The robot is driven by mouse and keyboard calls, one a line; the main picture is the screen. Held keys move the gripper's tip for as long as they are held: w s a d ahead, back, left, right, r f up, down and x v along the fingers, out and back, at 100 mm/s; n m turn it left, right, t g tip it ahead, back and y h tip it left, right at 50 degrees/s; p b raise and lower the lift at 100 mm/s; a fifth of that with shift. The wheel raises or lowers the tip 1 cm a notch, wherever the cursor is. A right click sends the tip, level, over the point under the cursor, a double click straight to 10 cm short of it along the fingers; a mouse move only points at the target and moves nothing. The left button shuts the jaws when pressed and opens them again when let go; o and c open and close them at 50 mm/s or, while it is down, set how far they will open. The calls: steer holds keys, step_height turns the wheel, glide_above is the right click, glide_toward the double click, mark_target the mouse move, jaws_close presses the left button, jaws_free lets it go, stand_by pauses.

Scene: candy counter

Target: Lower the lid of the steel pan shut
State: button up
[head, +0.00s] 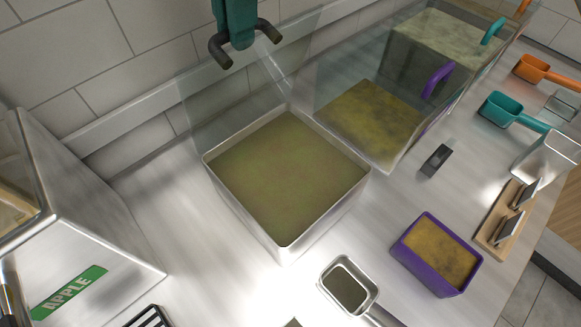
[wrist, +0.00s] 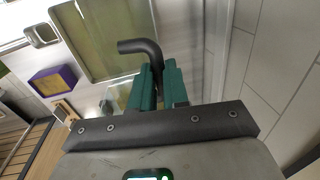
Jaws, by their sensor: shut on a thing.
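The steel pan (head: 275,245) stands open on the counter in the middle of the head view, filled with a flat brown-green mass. Its clear lid (head: 240,88) is raised, standing up from the pan's far side near the wall; its edges are faint. My gripper (head: 238,40) is at the top of the head view, its teal fingers shut on the dark bent lid handle (head: 270,31). In the wrist view the handle (wrist: 142,47) sticks out from between the fingers (wrist: 158,75). The pan (wrist: 98,78) also shows there, beyond the fingers.
A second clear-lidded bin (head: 370,115) with a purple handle adjoins on the right. A purple tub (head: 405,262), a steel scoop (head: 365,297) and a small dark block (head: 436,160) lie on the counter. A steel bin labelled APPLE (head: 95,240) stands left. The tiled wall is behind.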

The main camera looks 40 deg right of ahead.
mark_target(260, 34)
steer(key=shift+s, duration=0.15)
steer(key=s, duration=0.1)
steer(key=s+f+b, duration=0.1)
steer(key=shift+s+b, duration=0.3)
steer(key=shift+s, duration=0.75)
steer(key=shift+s+f+b, duration=0.35)
steer(key=shift+s+b, duration=0.15)
steer(key=shift+s, duration=0.15)
steer(key=shift+s+f+b, duration=0.35)
steer(key=shift+s+b, duration=0.1)
steer(key=shift+s, duration=0.15)
steer(key=shift+s+f+b, duration=0.35)
steer(key=shift+s+b, duration=0.15)
steer(key=shift+s, duration=0.15)
